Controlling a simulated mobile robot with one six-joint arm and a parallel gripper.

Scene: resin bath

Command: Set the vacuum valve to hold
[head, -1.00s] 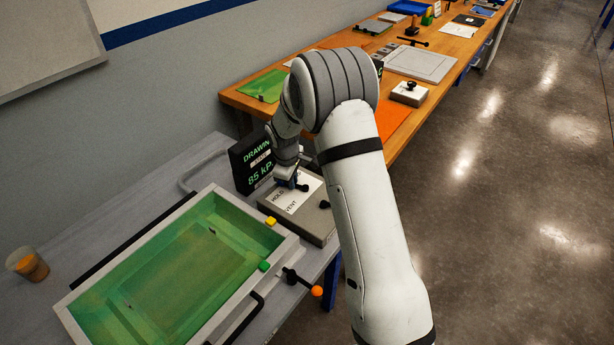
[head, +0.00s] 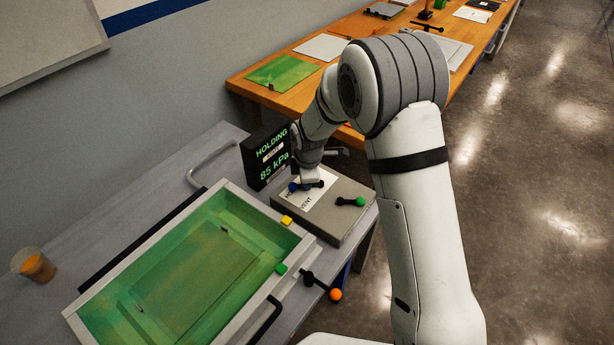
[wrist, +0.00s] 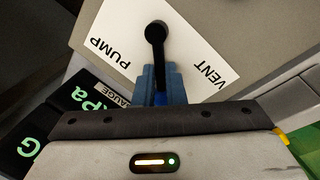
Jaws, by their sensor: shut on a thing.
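The vacuum valve is a grey box (head: 345,222) with a white label plate (head: 322,207) and a black lever (head: 318,184). In the wrist view the lever (wrist: 156,45) lies between the words PUMP and VENT on the plate (wrist: 190,50). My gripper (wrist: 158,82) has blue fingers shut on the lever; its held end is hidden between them. In the head view my gripper (head: 298,186) is low over the box's far left part. HOLD is mostly covered there. The gauge display (head: 268,160) reads HOLDING, 85 kPa.
A green resin tray (head: 190,275) stands left of the box, with a yellow block (head: 286,220) and green block (head: 281,268) on its rim. A green-knobbed lever (head: 350,201) is on the box's right. An orange-knobbed lever (head: 322,284) and a cup (head: 36,265) are nearby.

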